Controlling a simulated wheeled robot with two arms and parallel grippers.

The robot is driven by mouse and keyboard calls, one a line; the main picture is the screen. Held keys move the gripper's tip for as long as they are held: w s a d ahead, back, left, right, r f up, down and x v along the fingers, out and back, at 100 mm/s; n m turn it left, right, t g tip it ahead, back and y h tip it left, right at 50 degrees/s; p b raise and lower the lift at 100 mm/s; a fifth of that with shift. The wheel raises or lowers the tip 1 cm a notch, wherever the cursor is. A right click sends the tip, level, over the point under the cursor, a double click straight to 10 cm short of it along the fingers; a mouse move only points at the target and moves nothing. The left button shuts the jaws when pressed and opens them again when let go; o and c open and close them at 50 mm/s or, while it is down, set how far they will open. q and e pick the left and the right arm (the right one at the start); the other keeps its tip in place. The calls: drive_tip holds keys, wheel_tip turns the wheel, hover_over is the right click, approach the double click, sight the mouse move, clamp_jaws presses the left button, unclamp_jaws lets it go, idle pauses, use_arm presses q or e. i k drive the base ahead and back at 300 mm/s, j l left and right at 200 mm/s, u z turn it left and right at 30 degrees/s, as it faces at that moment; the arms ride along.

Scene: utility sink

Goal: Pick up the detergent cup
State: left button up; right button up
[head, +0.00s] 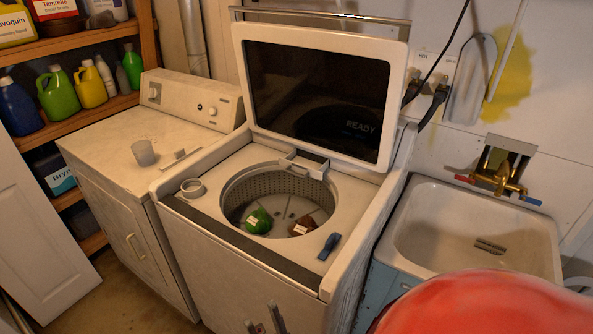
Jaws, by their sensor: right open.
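A small translucent grey cup (143,153), which looks like the detergent cup, stands upright on top of the white dryer (110,145) at the left. My right gripper (264,320) shows only in part at the bottom edge, low in front of the washer. Its two grey fingers are apart, with nothing seen between them. It is well below and to the right of the cup, not touching it. My left gripper is not in view.
The top-loading washer (335,180) has its lid (318,92) raised. A green item (258,221) and a brown item (302,226) lie in its drum. A round white ring-like piece (193,188) and a blue brush-like tool (329,246) are on its top. A sink (470,235) stands right.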

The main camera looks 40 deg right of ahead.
sight(143, 151)
drive_tip(key=i+j+z, duration=0.1)
drive_tip(key=i+j, duration=0.15)
drive_tip(key=i, duration=0.15)
drive_tip(key=i+j+z, duration=0.15)
drive_tip(key=i+j, duration=0.15)
drive_tip(key=i, duration=0.1)
